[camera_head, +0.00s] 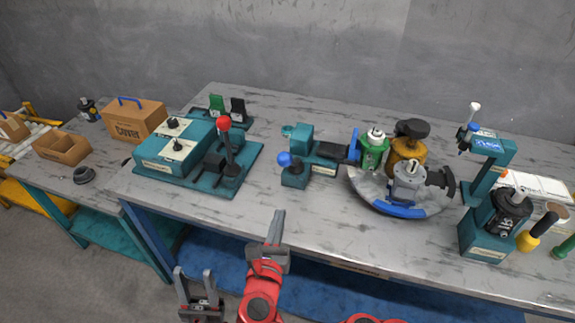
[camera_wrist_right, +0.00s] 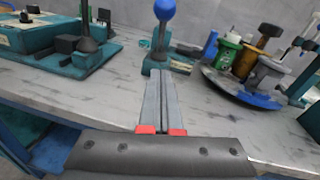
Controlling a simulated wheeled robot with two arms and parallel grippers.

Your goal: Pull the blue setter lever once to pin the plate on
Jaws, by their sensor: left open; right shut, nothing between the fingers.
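The blue setter lever (camera_head: 284,159) has a round blue knob and stands on a small teal block at the front of a teal fixture (camera_head: 328,166). In the right wrist view the blue knob (camera_wrist_right: 165,10) is straight ahead, beyond my fingertips, with its post below it. My right gripper (camera_head: 277,216) is shut and empty over the table's front edge, short of the lever and not touching it. Its closed fingers (camera_wrist_right: 160,78) point at the lever's base. My left gripper (camera_head: 195,282) is open and empty, low in front of the table. I cannot make out the plate for certain.
A teal station with a red-knobbed lever (camera_head: 223,123) stands left. A green canister (camera_head: 373,152), an amber jar (camera_head: 406,154) and a grey motor part (camera_head: 409,176) on a blue-edged round tray (camera_head: 398,210) stand right. A teal press (camera_head: 486,230) is farther right. The tabletop before the lever is clear.

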